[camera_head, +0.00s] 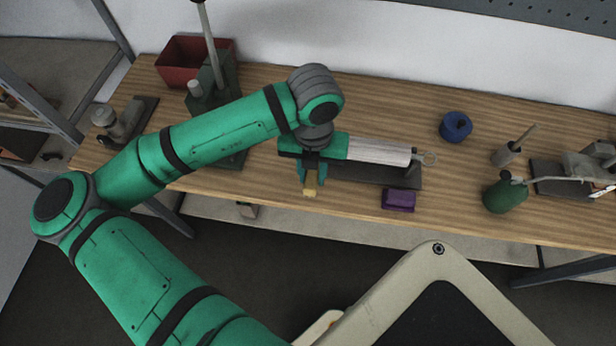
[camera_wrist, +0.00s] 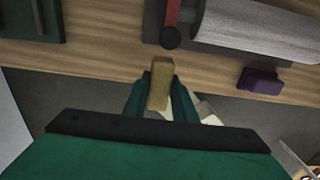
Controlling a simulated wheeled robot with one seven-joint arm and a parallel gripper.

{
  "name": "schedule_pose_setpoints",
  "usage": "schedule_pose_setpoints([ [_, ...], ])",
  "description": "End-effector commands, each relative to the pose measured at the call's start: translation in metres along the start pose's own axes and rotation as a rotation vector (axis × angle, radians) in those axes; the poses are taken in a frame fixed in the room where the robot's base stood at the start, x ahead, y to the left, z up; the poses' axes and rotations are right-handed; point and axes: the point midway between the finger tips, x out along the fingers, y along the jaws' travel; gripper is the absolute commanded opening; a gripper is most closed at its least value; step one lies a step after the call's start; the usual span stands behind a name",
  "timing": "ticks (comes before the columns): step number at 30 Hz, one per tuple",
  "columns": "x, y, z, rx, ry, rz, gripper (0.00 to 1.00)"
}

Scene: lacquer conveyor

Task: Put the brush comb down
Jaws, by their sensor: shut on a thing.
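My gripper (camera_head: 310,182) is shut on a small tan block, which I take to be the brush comb (camera_head: 310,191). In the wrist view the brush comb (camera_wrist: 160,84) stands between the two green fingers of my gripper (camera_wrist: 163,98), with its far end sticking out past the tips. The gripper is at the front edge of the wooden bench (camera_head: 285,205). Whether the block touches the bench top cannot be told.
A pale roller machine (camera_head: 378,151) lies just beyond and right of my gripper, with a purple block (camera_head: 398,200) in front of it. A blue round item (camera_head: 456,126) and a green flask (camera_head: 504,196) stand further right. A red bin (camera_head: 180,66) is back left. Bare wood lies between roller and flask.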

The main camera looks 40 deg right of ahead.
Motion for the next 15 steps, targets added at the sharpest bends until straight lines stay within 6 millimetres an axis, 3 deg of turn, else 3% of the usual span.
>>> schedule_pose_setpoints([
  [8, 0.014, 0.010, 0.007, -0.003, 0.000, -0.001, 0.00],
  [15, 0.045, 0.011, 0.009, -0.001, 0.001, -0.001, 0.00],
])
